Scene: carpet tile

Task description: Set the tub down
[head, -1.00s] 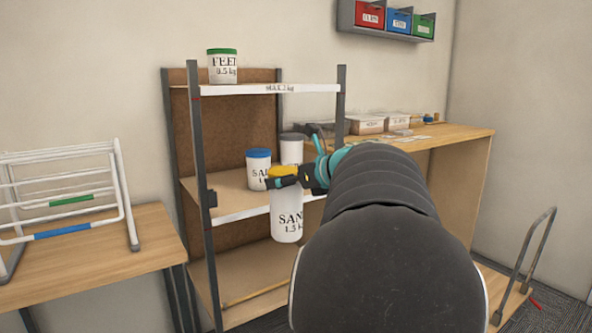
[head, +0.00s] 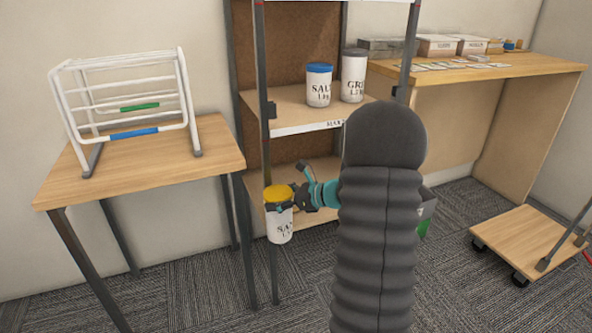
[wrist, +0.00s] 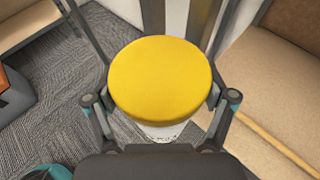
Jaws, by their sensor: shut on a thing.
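In the wrist view the yellow lid (wrist: 161,82) fills the middle, with a finger of my gripper (wrist: 161,97) on each side. The tub's lower body is mostly hidden under the lid there. I cannot tell whether its base touches anything.
A blue-lidded tub (head: 319,86) and a grey-lidded tub (head: 353,77) stand on the middle shelf (head: 290,108). A table (head: 140,165) with a white rack (head: 125,95) stands left; a wooden trolley (head: 525,235) is right.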

